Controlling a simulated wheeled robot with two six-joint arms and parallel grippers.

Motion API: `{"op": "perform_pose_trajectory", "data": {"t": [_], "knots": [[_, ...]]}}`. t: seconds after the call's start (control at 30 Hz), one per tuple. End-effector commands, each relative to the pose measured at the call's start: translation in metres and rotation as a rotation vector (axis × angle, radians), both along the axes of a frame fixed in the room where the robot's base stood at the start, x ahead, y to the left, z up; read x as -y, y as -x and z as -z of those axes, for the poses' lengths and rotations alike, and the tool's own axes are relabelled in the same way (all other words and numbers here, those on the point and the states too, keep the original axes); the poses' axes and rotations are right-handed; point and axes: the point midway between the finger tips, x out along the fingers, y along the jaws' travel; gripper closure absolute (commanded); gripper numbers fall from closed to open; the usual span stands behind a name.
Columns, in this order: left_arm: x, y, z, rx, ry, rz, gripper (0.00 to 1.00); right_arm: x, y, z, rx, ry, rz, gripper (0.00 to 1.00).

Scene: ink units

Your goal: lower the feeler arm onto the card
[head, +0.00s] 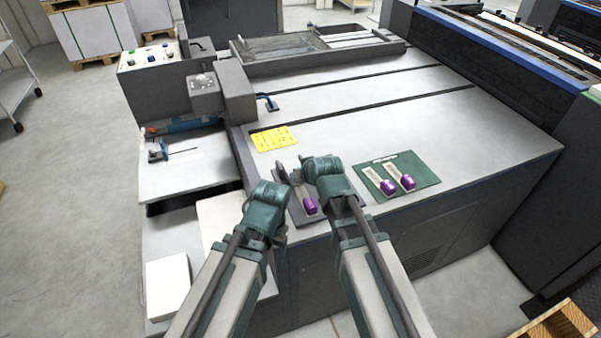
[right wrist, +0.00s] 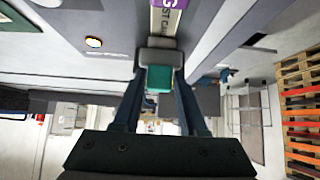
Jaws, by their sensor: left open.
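A white test card with a purple end (head: 310,206) lies on a small dark plate (head: 294,214) at the machine's front edge. In the right wrist view the card (right wrist: 166,22) shows part of its lettering at the top. My left gripper (head: 282,174) is open beside the dark plate. My right gripper (right wrist: 160,78) has its fingers on either side of a small teal piece, close to the card's end. I cannot tell whether the fingers press on it. The feeler arm is not clearly made out; my arms hide much of the plate in the head view.
A green mat (head: 428,178) with two more purple-ended strips (head: 401,177) lies to the right. A yellow sheet (head: 272,139) lies behind. A raised console (head: 204,92) stands at the left back. The grey machine top (head: 440,115) has clear room.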

Motion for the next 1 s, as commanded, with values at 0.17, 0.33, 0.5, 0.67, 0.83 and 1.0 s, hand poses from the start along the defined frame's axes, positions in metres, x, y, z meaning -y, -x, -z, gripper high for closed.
{"op": "perform_pose_trajectory", "data": {"t": [0.17, 0.33, 0.5, 0.67, 0.83, 1.0], "knots": [[0.000, 0.000, 0.001, 0.000, 0.000, 0.000, 0.30, 0.000, 0.003, 0.002, -0.009, 0.002, -0.001, 0.30], [0.000, 0.000, 0.001, 0.000, 0.000, 0.000, 0.30, 0.000, 0.002, 0.002, -0.008, 0.002, -0.001, 0.30], [0.000, 0.000, -0.001, 0.000, 0.000, 0.000, 0.30, 0.000, 0.002, 0.000, -0.007, 0.001, -0.001, 0.30], [0.000, 0.000, -0.008, 0.000, 0.000, 0.000, 0.30, 0.001, 0.007, -0.007, -0.006, 0.001, -0.001, 0.30], [0.000, 0.000, -0.025, 0.000, 0.000, 0.000, 0.30, 0.004, 0.019, -0.024, -0.006, 0.001, 0.001, 0.30], [0.000, 0.000, -0.049, 0.000, 0.000, 0.000, 0.30, 0.007, 0.037, -0.048, -0.007, 0.001, 0.001, 0.30]]}}
